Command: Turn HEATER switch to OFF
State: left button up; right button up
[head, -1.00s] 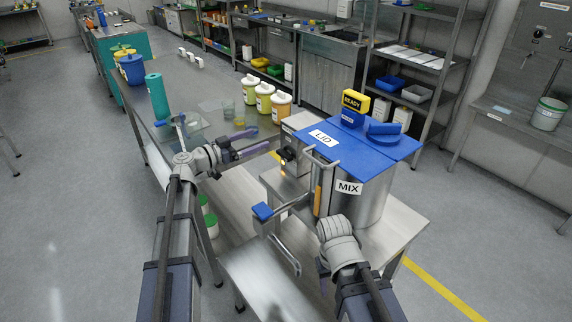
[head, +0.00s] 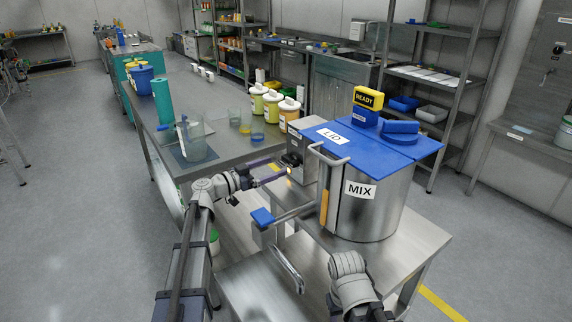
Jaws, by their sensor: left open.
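A grey metal control box (head: 307,142) stands against the left side of the steel MIX tank (head: 366,205). A dark switch (head: 291,160) is on its front face, with a small lit lamp just below it. The HEATER label and the switch's setting are too small to read. My left gripper (head: 270,171) is open and empty, its purple-toned fingers pointing right at the switch from a short way to the left. I cannot tell whether they touch it. My right arm shows at the bottom right, in front of the tank; its fingers are not visible.
A blue lid (head: 375,143) with a READY block (head: 368,98) tops the tank. A blue-ended lever (head: 262,217) juts out below my left gripper.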

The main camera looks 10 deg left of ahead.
aim_at(287, 162)
pick_arm(q)
jog(key=x, duration=0.5)
jog(key=shift+w+d, duration=0.25)
jog(key=shift+w, duration=0.1)
jog(key=c, duration=1.1)
jog(key=shift+o, duration=0.2)
